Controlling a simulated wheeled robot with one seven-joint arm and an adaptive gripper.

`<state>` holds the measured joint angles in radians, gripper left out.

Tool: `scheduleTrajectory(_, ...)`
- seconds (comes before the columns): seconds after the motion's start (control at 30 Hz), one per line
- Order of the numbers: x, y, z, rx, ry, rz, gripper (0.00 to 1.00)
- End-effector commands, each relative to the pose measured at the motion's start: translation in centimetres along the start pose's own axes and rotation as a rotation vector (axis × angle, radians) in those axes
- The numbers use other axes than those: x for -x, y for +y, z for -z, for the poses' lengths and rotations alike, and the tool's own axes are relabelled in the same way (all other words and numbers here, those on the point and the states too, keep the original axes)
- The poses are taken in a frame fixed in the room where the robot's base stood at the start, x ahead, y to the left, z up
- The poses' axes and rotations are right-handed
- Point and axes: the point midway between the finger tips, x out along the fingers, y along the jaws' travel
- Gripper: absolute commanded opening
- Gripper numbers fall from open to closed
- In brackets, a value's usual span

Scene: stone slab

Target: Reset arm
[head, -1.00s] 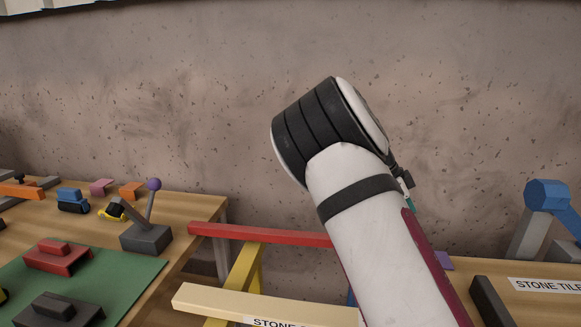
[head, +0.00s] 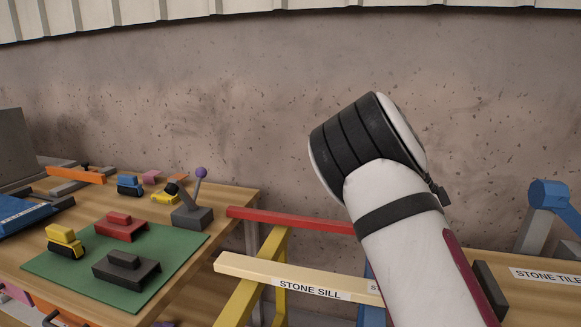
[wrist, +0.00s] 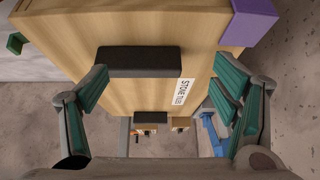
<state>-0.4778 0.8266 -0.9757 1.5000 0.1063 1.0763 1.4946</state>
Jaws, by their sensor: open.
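My gripper (wrist: 160,92) shows in the wrist view with its teal-padded fingers spread wide apart and nothing between them. Beyond the fingers is a wooden table (wrist: 205,35) with a dark block (wrist: 140,62) on it and a label reading "STONE TILES". In the head view my arm rises at the right of centre, bent at a black-banded joint. The gripper itself is out of the head view.
A wooden table (head: 232,198) at left holds a green mat (head: 65,262) with red, yellow and dark toy-like pieces, and a purple-knobbed lever (head: 201,173). A blue-topped device (head: 549,195) stands at right. A concrete wall closes the back.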

Motion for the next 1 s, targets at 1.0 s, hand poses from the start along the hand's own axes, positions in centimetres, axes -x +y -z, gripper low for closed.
scheduleTrajectory(1.0, 8.4, 13.3, 2.8, 0.499, -0.442, 0.120, 0.81)
